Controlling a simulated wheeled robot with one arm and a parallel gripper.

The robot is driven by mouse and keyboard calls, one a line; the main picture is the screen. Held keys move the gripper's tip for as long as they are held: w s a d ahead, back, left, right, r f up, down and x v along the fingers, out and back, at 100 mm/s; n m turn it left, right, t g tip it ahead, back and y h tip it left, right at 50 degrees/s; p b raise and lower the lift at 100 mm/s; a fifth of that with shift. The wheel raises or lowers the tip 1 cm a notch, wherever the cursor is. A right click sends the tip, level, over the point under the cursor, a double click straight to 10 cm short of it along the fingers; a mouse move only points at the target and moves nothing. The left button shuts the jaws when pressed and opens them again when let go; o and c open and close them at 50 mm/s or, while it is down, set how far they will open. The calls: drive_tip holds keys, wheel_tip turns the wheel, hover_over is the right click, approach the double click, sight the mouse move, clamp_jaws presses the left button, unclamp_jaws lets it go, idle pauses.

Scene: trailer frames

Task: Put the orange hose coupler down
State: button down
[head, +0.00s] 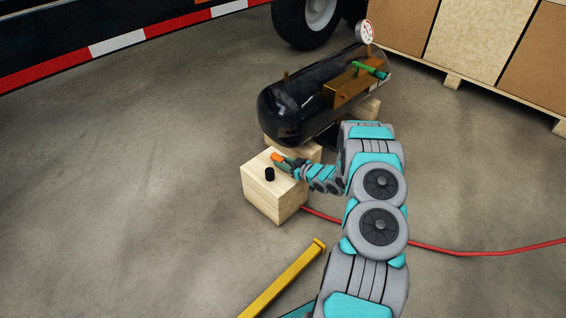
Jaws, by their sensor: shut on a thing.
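The orange hose coupler (277,157) is small in the head view, at the tip of my gripper (283,161), over the top of a pale wooden block (262,202). My gripper is shut on the coupler, with the arm reaching in from the right. I cannot tell whether the coupler touches the block. A short black cylinder (269,174) stands upright on the block's top, just in front of the coupler. My fingers partly hide the far right of the block top.
A black tank (292,112) with a green handle (371,69) and a gauge (365,32) lies on wooden supports behind the block. A red hose (455,252) runs along the floor. A yellow bar (280,283) is in front. The concrete floor at left is clear.

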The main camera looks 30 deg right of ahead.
drive_tip(key=shift+f, duration=0.1)
drive_tip(key=c, duration=0.5)
unclamp_jaws()
drive_tip(key=shift+c, duration=0.2)
